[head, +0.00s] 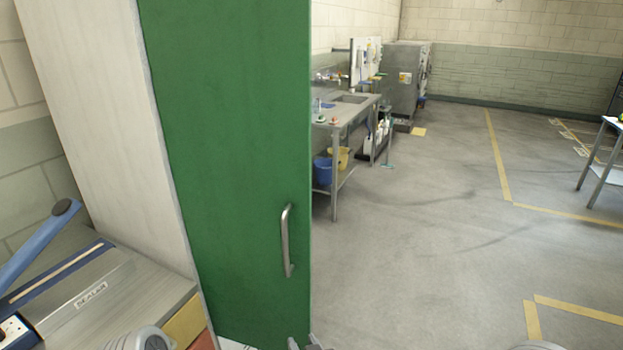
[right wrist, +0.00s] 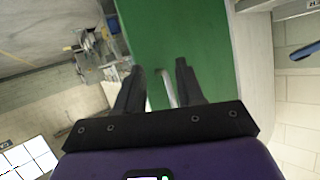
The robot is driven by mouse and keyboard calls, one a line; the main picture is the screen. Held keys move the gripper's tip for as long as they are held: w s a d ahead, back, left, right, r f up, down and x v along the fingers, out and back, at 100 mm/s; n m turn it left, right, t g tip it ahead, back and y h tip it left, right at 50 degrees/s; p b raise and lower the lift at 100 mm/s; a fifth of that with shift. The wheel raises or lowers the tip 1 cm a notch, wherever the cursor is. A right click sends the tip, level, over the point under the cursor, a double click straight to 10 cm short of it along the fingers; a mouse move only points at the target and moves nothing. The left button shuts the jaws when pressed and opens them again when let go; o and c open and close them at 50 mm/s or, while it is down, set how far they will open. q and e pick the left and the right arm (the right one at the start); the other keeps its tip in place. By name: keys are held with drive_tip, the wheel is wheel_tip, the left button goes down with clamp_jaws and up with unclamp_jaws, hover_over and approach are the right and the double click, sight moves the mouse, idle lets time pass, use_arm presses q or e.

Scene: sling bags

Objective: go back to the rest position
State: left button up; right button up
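A tall green door or panel (head: 225,130) with a metal bar handle (head: 287,240) stands in front of me in the head view. My right gripper (head: 303,344) just shows at the bottom edge of that view, below the handle. In the right wrist view my right gripper (right wrist: 160,68) has its two dark fingers spread, with nothing held. The handle (right wrist: 168,90) appears in the gap between the fingers, beyond them, against the green panel (right wrist: 190,30). My left gripper is not in view.
A sealer machine (head: 95,290) with a blue lever (head: 35,240) sits at the lower left. A metal sink table (head: 345,112) and a grey cabinet (head: 400,85) stand along the back wall. Another table (head: 610,150) is at the right edge. Open floor (head: 420,240) lies right of the panel.

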drive_tip(key=d+f+m+g, duration=0.1)
drive_tip(key=d+f+g, duration=0.3)
drive_tip(key=f, duration=0.8)
drive_tip(key=s+d+f+m+g, duration=0.2)
drive_tip(key=s+d+f+g, duration=0.1)
drive_tip(key=s+f, duration=0.6)
drive_tip(key=s+d+f+m+g, duration=0.2)
drive_tip(key=s+d+f+g, duration=0.2)
drive_tip(key=s+f, duration=0.4)
wheel_tip(320, 180, down, 2)
drive_tip(key=shift+s+d+f+g, duration=0.1)
drive_tip(key=shift+s+d+g, duration=0.1)
drive_tip(key=shift+s+g, duration=0.35)
drive_tip(key=shift+w, duration=0.2)
drive_tip(key=shift+d, duration=0.1)
